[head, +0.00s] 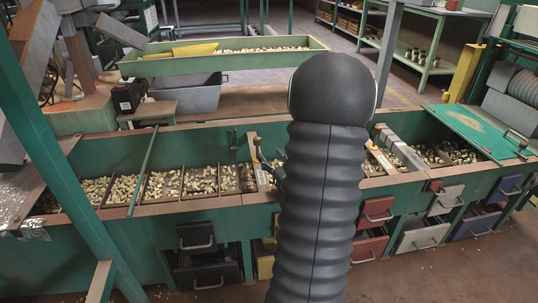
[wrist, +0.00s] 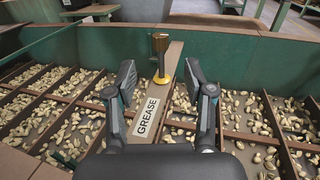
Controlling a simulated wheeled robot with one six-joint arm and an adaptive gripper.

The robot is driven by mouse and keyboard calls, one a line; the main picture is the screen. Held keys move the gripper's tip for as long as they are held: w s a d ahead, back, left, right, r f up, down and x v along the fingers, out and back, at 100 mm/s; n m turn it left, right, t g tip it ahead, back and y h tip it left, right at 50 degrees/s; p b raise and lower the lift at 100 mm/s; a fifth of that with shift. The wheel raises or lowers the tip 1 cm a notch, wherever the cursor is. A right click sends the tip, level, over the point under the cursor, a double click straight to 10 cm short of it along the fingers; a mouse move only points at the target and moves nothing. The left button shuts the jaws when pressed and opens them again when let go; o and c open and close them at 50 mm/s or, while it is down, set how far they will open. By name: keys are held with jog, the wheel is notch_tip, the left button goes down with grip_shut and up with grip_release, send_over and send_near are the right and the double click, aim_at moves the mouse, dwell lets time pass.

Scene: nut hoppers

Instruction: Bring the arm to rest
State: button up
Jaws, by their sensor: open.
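My gripper (wrist: 160,76) is open and empty in the wrist view, its two dark fingers spread apart. A lever with a brown knob (wrist: 160,42) and a yellow collar stands on that bar and shows between the fingers, apart from both. In the head view my arm covers most of the gripper; the lever (head: 257,143) shows just left of the arm.
Hopper compartments full of nuts lie on both sides. A green lid (head: 475,130) covers part of the right end. Grey, red and black drawers (head: 196,237) line the front. A green post (head: 62,160) crosses the left. A long green trough (head: 225,62) stands behind.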

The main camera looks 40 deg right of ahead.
dwell(0.5)
jog(key=w+a+r+n+g+y, duration=0.1)
jog(key=a+r+n+y, duration=0.3)
jog(key=a, duration=0.5)
jog(key=a+r+n+g+y+p, duration=0.1)
jog(key=a+n+g+y, duration=0.1)
jog(key=a+n+y, duration=0.55)
jog(key=w+a+r+n+g+y, duration=0.1)
jog(key=a+r+n+y, duration=0.2)
jog(key=a, duration=0.7)
jog(key=s+a+n+g+p, duration=0.1)
jog(key=s+a+n+g, duration=0.6)
jog(key=s+a+n, duration=0.35)
jog(key=s+a+n+g+h, duration=0.2)
jog(key=s+n+g+h, duration=0.1)
jog(key=s+n, duration=0.35)
jog(key=s+d+r+n+t+h+p, duration=0.1)
jog(key=s+d+r+n+t+h, duration=0.1)
jog(key=s+d+r+n+h, duration=0.1)
jog(key=shift+s+d+r+n+h, duration=0.35)
jog(key=shift+d+r+n+h, duration=0.4)
jog(key=shift+d+n+h, duration=0.95)
